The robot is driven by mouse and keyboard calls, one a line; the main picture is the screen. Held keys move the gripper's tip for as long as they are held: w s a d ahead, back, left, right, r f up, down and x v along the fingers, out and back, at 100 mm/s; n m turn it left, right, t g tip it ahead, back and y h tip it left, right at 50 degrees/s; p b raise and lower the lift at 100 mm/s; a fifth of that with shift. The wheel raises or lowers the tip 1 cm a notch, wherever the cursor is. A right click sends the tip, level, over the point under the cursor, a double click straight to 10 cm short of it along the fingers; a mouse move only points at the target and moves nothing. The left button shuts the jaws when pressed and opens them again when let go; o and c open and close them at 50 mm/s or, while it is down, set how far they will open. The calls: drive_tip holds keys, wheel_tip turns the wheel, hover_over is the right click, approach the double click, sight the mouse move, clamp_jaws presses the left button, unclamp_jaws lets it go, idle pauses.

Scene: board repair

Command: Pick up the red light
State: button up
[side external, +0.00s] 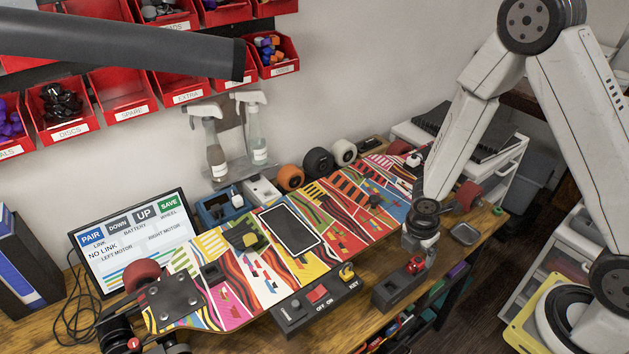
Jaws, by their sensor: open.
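A small red piece (416,265), which looks like the red light, sits at the upper right end of a dark block (392,289) at the front edge of the bench. My gripper (419,254) points down directly over it and is open. The fingertips are close to the red piece and partly hide it; I cannot tell whether they touch it or are around it.
A colourful skateboard deck (225,290) lies along the bench behind the dark block. A switch box with a red rocker (317,293) stands to the left. A small grey tray (465,234) is to the right. A screen (133,240) stands at the back left.

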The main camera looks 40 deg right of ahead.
sight(416, 262)
drive_tip(key=shift+s+d+f, duration=0.1)
drive_tip(key=shift+d+f, duration=0.05)
drive_tip(key=shift+f, duration=0.95)
drive_tip(key=shift+d+f, duration=0.1)
drive_tip(key=shift+f, duration=0.95)
clamp_jaws()
